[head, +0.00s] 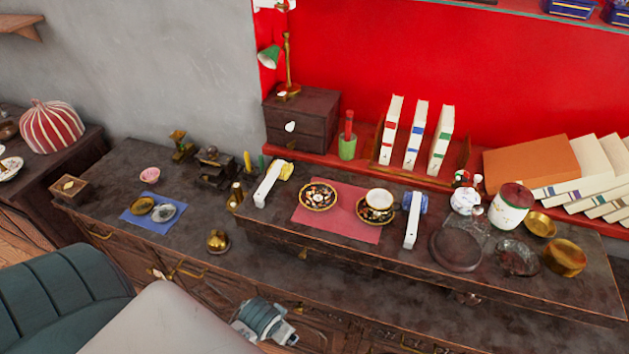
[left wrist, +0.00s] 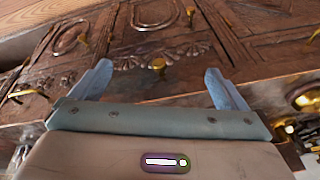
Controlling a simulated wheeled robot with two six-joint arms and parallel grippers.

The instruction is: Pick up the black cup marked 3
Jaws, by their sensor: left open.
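A cup (head: 379,198) with a pale inside and a gold rim stands on a dark patterned saucer (head: 374,216) on the red mat (head: 341,230). It seems to be the black cup, but no number 3 can be read. My left gripper (head: 265,320) is low in front of the cabinet, below and left of the cup, well apart from it. In the left wrist view, the left gripper (left wrist: 160,82) has its two blue-grey fingers wide apart with nothing between them. The cup does not show there. My right gripper is not in view.
A second patterned saucer (head: 318,195) lies left of the cup. A lidded white jar (head: 510,207) and brass bowls (head: 565,257) stand right.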

